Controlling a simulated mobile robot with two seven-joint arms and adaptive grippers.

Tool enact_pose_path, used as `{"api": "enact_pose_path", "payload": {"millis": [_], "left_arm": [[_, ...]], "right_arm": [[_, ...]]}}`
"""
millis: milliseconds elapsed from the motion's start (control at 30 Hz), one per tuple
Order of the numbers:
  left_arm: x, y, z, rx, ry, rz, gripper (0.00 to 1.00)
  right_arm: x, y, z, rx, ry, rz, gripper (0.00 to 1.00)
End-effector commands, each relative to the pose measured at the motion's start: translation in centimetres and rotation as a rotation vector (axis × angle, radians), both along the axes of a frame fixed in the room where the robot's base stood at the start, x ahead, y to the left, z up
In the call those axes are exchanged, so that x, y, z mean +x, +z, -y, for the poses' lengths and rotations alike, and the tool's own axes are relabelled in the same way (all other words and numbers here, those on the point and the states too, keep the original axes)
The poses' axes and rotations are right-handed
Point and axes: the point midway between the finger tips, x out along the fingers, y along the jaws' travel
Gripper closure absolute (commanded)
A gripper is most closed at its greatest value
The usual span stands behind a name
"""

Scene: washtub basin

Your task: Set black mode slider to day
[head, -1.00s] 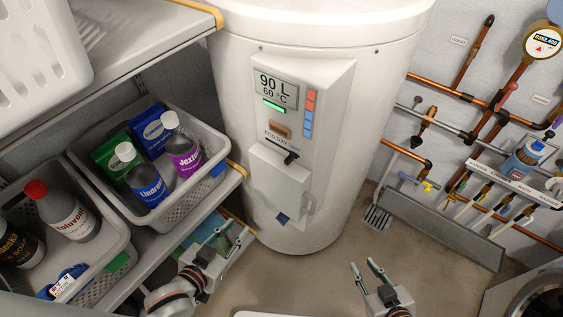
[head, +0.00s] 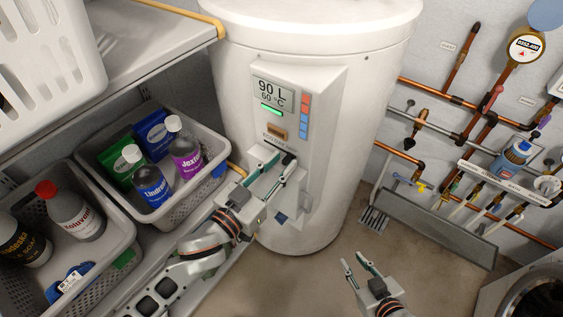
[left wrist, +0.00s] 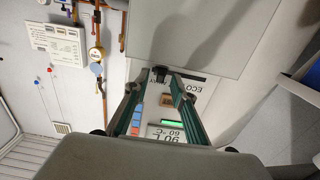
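The black mode slider (head: 289,158) sits on the front panel of the white water heater (head: 310,215), below the mode label (head: 270,138). In the left wrist view its dark knob (left wrist: 160,73) is at the slot end away from "ECO". The DAY lettering is hidden or unreadable there. My left gripper (head: 280,158) is open at the slider; in the wrist view the knob shows between its fingertips (left wrist: 155,80). I cannot tell whether a finger touches it. My right gripper (head: 354,261) is open and empty, low in front of the heater.
A display (head: 273,93) reads 90 L, 60 °C, with a green bar under it. Shelves with a bottle basket (head: 200,190) stand close at left. Copper pipes (head: 440,90) and valves line the right wall. Floor right of the heater is mostly clear.

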Motion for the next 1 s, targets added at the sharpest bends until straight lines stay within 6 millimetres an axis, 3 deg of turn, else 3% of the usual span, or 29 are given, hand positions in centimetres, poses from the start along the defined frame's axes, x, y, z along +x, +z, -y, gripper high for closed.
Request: {"api": "enact_pose_path", "payload": {"millis": [400, 500, 767, 1000], "left_arm": [[0.8, 0.0, 0.6, -0.001, 0.0, -0.001, 0.75], [0.8, 0.0, 0.6, -0.001, 0.0, -0.001, 1.0], [1.0, 0.1, 0.2, 0.002, 0.001, 0.0, 1.0], [2.8, 0.2, -2.3, 0.001, 0.002, 0.0, 1.0]], "right_arm": [[0.0, 0.0, 0.0, -0.001, 0.001, 0.0, 0.75], [0.0, 0.0, 0.0, -0.001, 0.001, 0.0, 0.75], [0.1, 0.3, 0.0, -0.001, 0.001, 0.002, 0.75], [0.3, 1.9, 0.1, -0.001, 0.001, 0.008, 0.75]]}}
